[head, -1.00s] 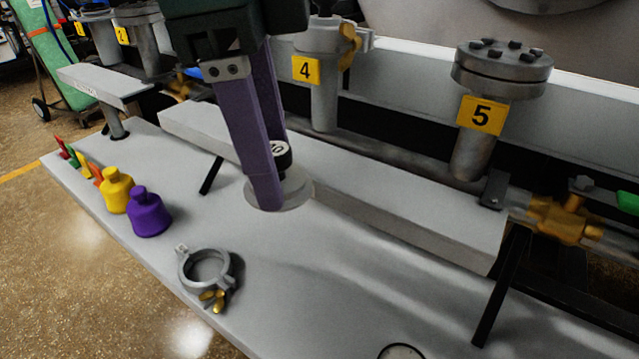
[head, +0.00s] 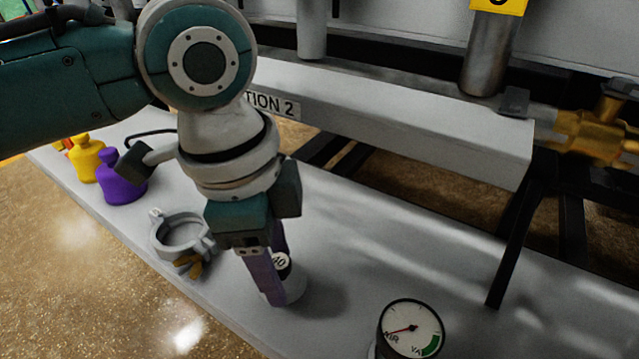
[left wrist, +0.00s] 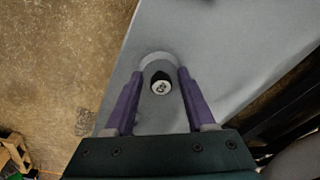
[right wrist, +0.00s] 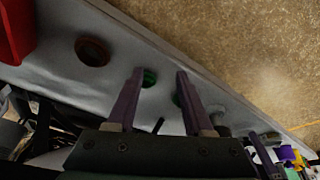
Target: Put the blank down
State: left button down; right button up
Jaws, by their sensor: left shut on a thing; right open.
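The blank (head: 295,289) is a light grey disc with a black knob and a white number label on top. My left gripper (head: 273,298) is shut on it, with one purple finger on each side. In the left wrist view the blank (left wrist: 158,58) shows between the fingertips, knob facing the camera. It is at or just above the bench top; I cannot tell whether it touches. The left finger partly hides it in the head view. My right gripper (right wrist: 160,72) is open and empty in the right wrist view, and out of the head view.
A grey ring clamp (head: 181,234) with a brass wing nut lies left of the blank. A dial gauge (head: 411,329) stands to its right. Purple (head: 122,178) and yellow (head: 87,160) weights stand farther left. A raised bar (head: 420,135) runs behind; the bench between is clear.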

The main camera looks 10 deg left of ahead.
pick_arm(q)
jog(key=shift+f, duration=0.85)
jog(key=shift+c, duration=1.2)
grip_release()
jog(key=shift+f, duration=0.1)
